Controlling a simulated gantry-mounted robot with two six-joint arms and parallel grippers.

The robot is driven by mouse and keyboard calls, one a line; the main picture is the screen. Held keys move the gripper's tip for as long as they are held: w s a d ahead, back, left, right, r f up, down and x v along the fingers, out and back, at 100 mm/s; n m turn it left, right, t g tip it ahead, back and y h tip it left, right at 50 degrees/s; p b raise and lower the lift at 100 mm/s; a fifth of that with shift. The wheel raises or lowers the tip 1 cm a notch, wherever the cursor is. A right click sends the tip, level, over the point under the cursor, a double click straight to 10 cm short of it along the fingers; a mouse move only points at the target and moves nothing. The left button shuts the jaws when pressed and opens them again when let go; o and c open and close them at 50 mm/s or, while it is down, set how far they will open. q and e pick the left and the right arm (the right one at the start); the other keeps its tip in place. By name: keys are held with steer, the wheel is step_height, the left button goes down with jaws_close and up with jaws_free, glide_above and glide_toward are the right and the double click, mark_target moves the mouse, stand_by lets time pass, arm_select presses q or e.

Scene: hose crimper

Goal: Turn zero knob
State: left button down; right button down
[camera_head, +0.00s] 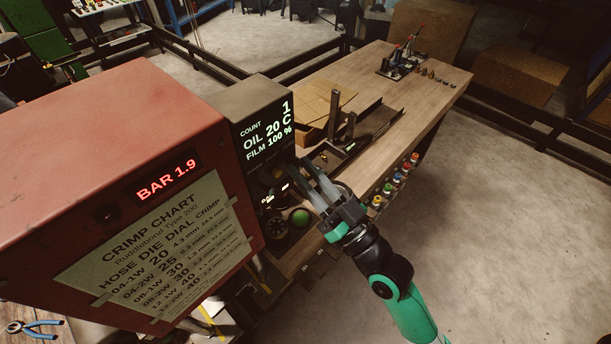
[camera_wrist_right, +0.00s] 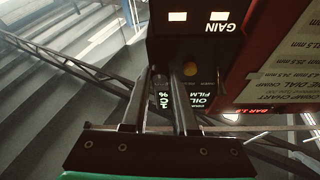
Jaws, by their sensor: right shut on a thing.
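The crimper's control box (camera_head: 262,108) has a lit display reading COUNT 1, OIL 20 C and FILM 100 %. My right gripper (camera_head: 308,180) reaches in from the lower right, with its fingertips at the side of this box. In the right wrist view, my right gripper (camera_wrist_right: 161,84) is shut on a small dark knob between its fingertips, taken to be the zero knob; its label cannot be read. A brass-coloured round part (camera_wrist_right: 190,69) sits beside the fingers, and a lit GAIN label (camera_wrist_right: 220,27) shows on the panel. My left gripper is out of view.
The red crimper housing (camera_head: 90,150) with a BAR 1.9 readout and crimp chart (camera_head: 160,250) fills the left. A green button (camera_head: 300,215) lies below the fingers. The wooden bench (camera_head: 390,100) runs to the back right; pliers (camera_head: 35,327) lie at lower left.

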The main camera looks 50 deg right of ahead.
steer(key=n+y+b, duration=0.1)
steer(key=n+b, duration=0.1)
steer(key=n+y+b, duration=0.1)
steer(key=n+b, duration=0.1)
steer(key=b, duration=0.1)
steer(key=n+y+b, duration=0.2)
steer(key=b, duration=0.1)
steer(key=shift+d+f+n, duration=0.2)
steer(key=shift+d+n, duration=0.05)
steer(key=shift+n, duration=0.15)
steer(key=n, duration=0.1)
steer(key=n+y, duration=0.1)
steer(key=shift+r+n+b, duration=0.2)
steer(key=shift+n+b, duration=0.1)
steer(key=shift+b, duration=0.05)
steer(key=shift+d+r+n+g+y+p, duration=0.1)
steer(key=shift+r+n+g+y+p, duration=0.15)
steer(key=shift+n, duration=0.3)
steer(key=shift+n+g+y+p, duration=0.15)
steer(key=shift+n+y+p, duration=0.15)
steer(key=shift+n, duration=0.25)
steer(key=n+y+p, duration=0.1)
steer(key=n+p, duration=0.1)
steer(key=shift+r+n+g, duration=0.15)
steer(key=shift+n+g, duration=0.15)
steer(key=shift+g, duration=0.1)
steer(key=shift+d+n+y+p, duration=0.1)
steer(key=shift+n+y+p, duration=0.25)
steer(key=shift+n+p, duration=0.65)
steer(key=shift+f, duration=0.2)
